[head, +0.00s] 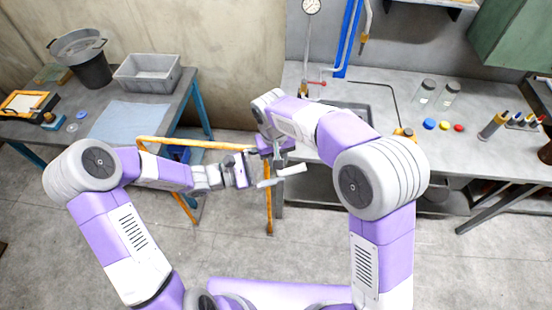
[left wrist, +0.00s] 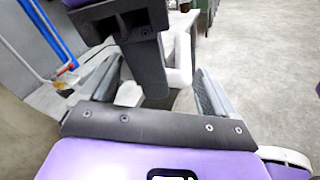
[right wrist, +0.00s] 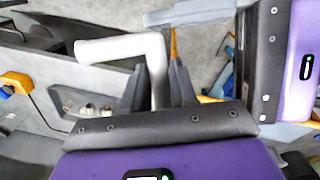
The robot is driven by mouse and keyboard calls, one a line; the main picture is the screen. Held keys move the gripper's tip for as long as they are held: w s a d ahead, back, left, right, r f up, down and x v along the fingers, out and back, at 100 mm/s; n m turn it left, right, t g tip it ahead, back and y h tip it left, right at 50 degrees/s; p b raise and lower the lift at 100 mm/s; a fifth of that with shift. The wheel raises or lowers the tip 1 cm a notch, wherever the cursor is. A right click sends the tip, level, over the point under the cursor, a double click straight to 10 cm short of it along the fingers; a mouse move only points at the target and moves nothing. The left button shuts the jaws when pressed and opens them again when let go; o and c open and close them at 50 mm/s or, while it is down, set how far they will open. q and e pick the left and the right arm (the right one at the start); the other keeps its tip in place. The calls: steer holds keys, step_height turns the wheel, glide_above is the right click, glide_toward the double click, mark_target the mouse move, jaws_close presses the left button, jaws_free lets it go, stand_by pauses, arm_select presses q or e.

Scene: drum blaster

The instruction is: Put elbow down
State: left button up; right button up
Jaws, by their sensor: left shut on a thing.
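The white elbow (head: 291,170) is a bent tube held up in the air between my two grippers. In the right wrist view, one leg of the elbow (right wrist: 115,48) points left and the other runs down between the fingers of my right gripper (right wrist: 160,75), which looks closed around it. My left gripper (head: 262,178) meets it from the left and is shut on the elbow. In the left wrist view the elbow (left wrist: 180,65) shows between the left fingers (left wrist: 165,93), partly hidden behind a dark right finger. The left grip contact itself is hidden.
A left table holds a grey bin (head: 147,72), a dark bucket (head: 90,65) and a blue cloth (head: 130,119). A right bench (head: 400,85) carries jars, coloured caps and bottles. An orange rail (head: 215,144) stands behind my arms. Bare floor lies between.

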arm_select(q)
steer(key=o, duration=0.8)
steer(key=shift+d+r, duration=0.15)
steer(key=shift+d, duration=0.05)
steer(key=shift+a, duration=0.15)
